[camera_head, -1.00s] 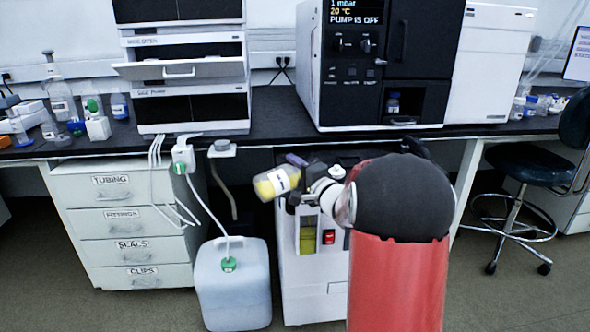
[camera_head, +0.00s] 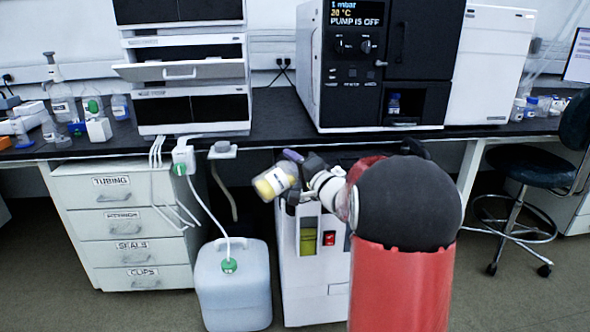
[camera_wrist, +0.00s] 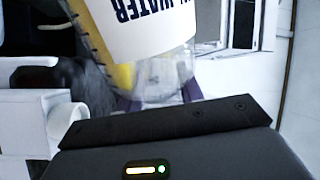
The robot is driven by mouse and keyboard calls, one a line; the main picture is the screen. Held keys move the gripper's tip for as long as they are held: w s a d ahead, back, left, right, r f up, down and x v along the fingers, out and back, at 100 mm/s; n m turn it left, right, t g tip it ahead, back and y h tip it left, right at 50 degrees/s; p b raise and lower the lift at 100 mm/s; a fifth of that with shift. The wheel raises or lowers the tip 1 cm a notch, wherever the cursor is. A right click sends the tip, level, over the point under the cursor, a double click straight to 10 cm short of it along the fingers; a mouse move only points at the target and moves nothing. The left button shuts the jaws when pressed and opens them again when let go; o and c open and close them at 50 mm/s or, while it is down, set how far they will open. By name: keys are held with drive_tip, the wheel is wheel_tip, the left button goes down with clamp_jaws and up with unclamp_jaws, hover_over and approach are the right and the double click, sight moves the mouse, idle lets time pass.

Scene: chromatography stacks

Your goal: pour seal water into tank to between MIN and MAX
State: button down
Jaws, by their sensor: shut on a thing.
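The seal water bottle (camera_head: 270,186) is clear, with yellow liquid and a white label. It is tilted, at the left of the white floor unit's top in the head view. In the wrist view the bottle (camera_wrist: 165,72) fills the upper middle, its label reading "L WATER" upside down. My gripper (camera_head: 293,182) is shut on it; purple finger parts show by the bottle in the wrist view (camera_wrist: 158,98). The tank's yellow-green level window (camera_head: 308,236) is on the unit's front, below the bottle. The MIN and MAX marks are too small to read, and the tank's opening is not clearly visible.
A red switch (camera_head: 329,238) is beside the window. A white jug (camera_head: 233,290) with a green cap and tube stands left of the unit. The black bench top (camera_head: 275,112) overhangs behind the bottle. Drawers (camera_head: 125,230) are at left, a stool (camera_head: 527,170) at right.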

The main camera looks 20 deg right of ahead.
drive_tip(key=shift+s+a+r+n, duration=0.1)
drive_tip(key=shift+a+r+n, duration=0.1)
drive_tip(key=shift+r+n, duration=0.9)
drive_tip(key=shift+a+r+n, duration=0.15)
drive_tip(key=shift+r+n, duration=0.75)
drive_tip(key=shift+r, duration=0.3)
drive_tip(key=shift+y, duration=0.3)
